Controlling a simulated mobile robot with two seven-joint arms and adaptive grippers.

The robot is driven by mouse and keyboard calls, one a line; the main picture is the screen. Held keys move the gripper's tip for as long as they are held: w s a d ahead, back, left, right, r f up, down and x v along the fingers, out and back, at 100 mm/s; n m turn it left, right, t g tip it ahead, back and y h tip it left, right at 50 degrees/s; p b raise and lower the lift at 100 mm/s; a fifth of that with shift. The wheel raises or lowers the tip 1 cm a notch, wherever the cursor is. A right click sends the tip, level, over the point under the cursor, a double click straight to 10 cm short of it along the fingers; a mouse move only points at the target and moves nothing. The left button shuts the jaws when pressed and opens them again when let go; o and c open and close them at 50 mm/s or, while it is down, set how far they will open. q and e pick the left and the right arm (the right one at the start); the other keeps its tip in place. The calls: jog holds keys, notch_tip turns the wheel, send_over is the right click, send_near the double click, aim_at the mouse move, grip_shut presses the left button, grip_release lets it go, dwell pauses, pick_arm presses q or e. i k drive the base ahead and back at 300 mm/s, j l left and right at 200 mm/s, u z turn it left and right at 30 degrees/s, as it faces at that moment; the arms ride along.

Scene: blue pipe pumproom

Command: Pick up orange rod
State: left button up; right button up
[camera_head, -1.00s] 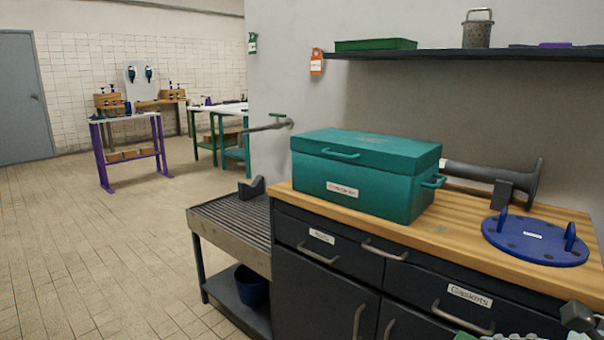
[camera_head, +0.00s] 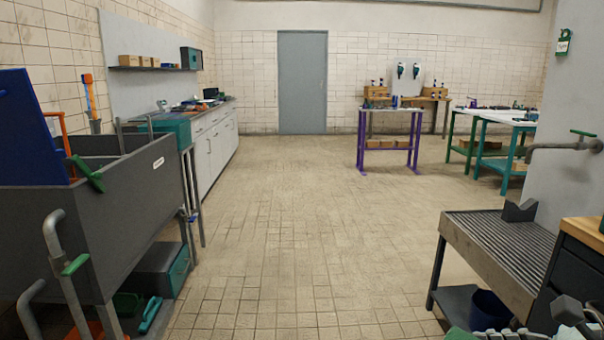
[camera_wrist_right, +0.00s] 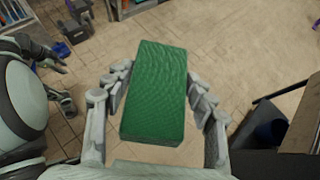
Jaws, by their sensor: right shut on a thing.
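A bent orange bar (camera_head: 62,130) shows beside the blue panel. I cannot tell which of them is the orange rod. My right gripper (camera_wrist_right: 155,100) is shut on a green block (camera_wrist_right: 157,92) with a textured face, held between its fingers above the floor. The gripper also shows partly at the bottom right of the head view. My left gripper is not seen in the head view.
The grey tank (camera_head: 110,215) with pipes fills the left. A slatted metal bench (camera_head: 490,245) and a dark cabinet (camera_head: 583,275) stand at the right. A purple table (camera_head: 390,143) is farther back. The tiled floor (camera_head: 300,240) between them is clear.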

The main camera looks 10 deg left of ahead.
aim_at(88, 78)
jog(key=i+u, duration=0.4)
jog(key=i+l+u, duration=0.2)
jog(key=u, duration=0.15)
jog(key=i+l, duration=0.2)
jog(key=i, duration=0.2)
jog(key=i+l, duration=0.15)
jog(key=i, duration=0.25)
jog(key=i+l, duration=0.2)
jog(key=i, duration=6.15)
jog(key=i+j+z, duration=0.15)
jog(key=i+z, duration=0.15)
jog(key=i, duration=0.2)
jog(key=i+j+z, duration=0.35)
jog(key=i+l+z, duration=0.1)
jog(key=z, duration=1.45)
